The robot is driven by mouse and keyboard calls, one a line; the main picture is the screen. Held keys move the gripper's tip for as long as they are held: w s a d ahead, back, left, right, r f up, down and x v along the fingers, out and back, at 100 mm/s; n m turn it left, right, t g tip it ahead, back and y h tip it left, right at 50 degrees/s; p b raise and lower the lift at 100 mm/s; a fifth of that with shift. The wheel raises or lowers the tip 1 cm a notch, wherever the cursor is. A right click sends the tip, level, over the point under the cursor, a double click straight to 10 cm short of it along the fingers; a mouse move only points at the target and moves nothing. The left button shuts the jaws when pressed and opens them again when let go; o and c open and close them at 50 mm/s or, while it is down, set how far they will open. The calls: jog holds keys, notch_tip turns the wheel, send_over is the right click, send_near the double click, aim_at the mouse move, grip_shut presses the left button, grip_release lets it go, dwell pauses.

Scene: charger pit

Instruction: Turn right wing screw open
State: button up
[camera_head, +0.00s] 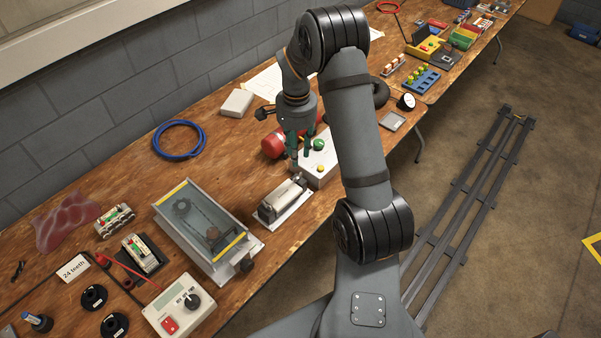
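My gripper (297,160) points down from the arm at the middle of the picture, with dark green finger parts. Its tips are at the upper right end of a small metal device (279,204) on a light base plate. I cannot tell whether they touch it. The device has a silvery body with darker parts at its ends. No wing screw can be made out clearly; the upper right end is partly hidden by or merges with the fingertips. The finger gap is too small to judge.
A white box with green and yellow buttons (322,172) and a red cylinder (272,147) stand close to my gripper. A glass-topped case (203,228) stands to the left. A blue cable coil (179,139) lies behind. Bare wooden tabletop (229,165) lies between the coil and the device.

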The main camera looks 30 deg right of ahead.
aim_at(298, 182)
notch_tip(298, 182, down, 10)
jog(key=shift+p, duration=0.8)
jog(key=shift+c, duration=1.3)
jog(key=c, duration=0.4)
grip_shut()
